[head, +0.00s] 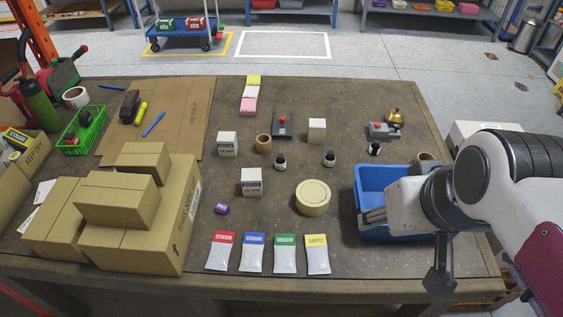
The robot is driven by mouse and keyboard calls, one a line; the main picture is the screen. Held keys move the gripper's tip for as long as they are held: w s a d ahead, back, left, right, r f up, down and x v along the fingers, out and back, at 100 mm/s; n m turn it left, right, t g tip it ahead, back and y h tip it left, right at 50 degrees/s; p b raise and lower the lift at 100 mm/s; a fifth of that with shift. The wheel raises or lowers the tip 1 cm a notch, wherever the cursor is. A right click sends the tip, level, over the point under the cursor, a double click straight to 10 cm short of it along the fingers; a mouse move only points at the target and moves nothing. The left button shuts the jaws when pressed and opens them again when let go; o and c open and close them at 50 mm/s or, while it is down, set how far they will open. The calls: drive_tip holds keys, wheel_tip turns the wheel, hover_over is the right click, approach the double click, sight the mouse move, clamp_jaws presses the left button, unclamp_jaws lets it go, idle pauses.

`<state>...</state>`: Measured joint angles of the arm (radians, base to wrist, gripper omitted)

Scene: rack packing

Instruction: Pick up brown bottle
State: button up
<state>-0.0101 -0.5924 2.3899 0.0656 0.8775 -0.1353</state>
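Several small dark bottles with black caps and pale labels stand upright on the table in the head view. One bottle (280,161) is near the middle, a second bottle (330,159) is to its right, and a third bottle (375,149) is farther right, behind the blue bin. They are too small to tell which is brown. My gripper (368,216) is at the right, over the front left part of the blue bin (366,180), with its fingers pointing left. It is apart from the bottles. Whether its fingers are open or shut is unclear.
A brown tape roll (263,143) and white boxes (251,182) stand near the bottles. A wide tape roll (312,198) lies between the bottles and several labelled packets (284,254). Stacked cartons (140,235) fill the left. A red-buttoned device (383,130) sits behind the third bottle.

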drive_tip(key=w+a+n+y, duration=0.1)
drive_tip(key=w+a+n, duration=0.25)
drive_tip(key=w, duration=0.75)
drive_tip(key=n+g+y, duration=0.2)
drive_tip(key=n+y, duration=0.1)
drive_tip(key=n, duration=0.3)
hover_over(280, 161)
drive_tip(key=d, duration=0.4)
wheel_tip(280, 161, down, 24)
drive_tip(key=shift+s+a, duration=0.2)
drive_tip(key=shift+s, duration=0.05)
drive_tip(key=shift+x, duration=1.3)
drive_tip(key=shift+a, duration=0.1)
